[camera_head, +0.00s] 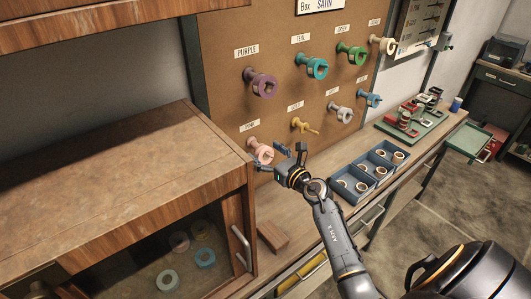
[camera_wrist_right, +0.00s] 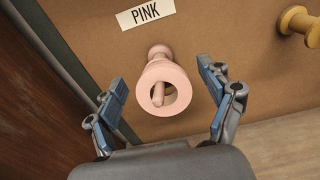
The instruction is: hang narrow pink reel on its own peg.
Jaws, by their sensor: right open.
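The narrow pink reel (camera_wrist_right: 178,73) is around a pink peg (camera_wrist_right: 157,94) under the PINK label. The peg's tip shows through the reel's hole. In the head view the reel (camera_head: 263,153) is at the lower left of the brown pegboard. My right gripper (camera_wrist_right: 165,95) is open, with one blue-padded finger on each side of the reel and visible gaps between. In the head view my right gripper (camera_head: 290,158) is just to the right of and in front of the reel. My left gripper is not in view.
A wooden cabinet (camera_head: 110,155) with several reels inside stands close on the left. A bare yellow peg (camera_head: 303,125) is right of the pink one. Other coloured reels hang above. A blue divided tray (camera_head: 345,195) with reels is on the bench below.

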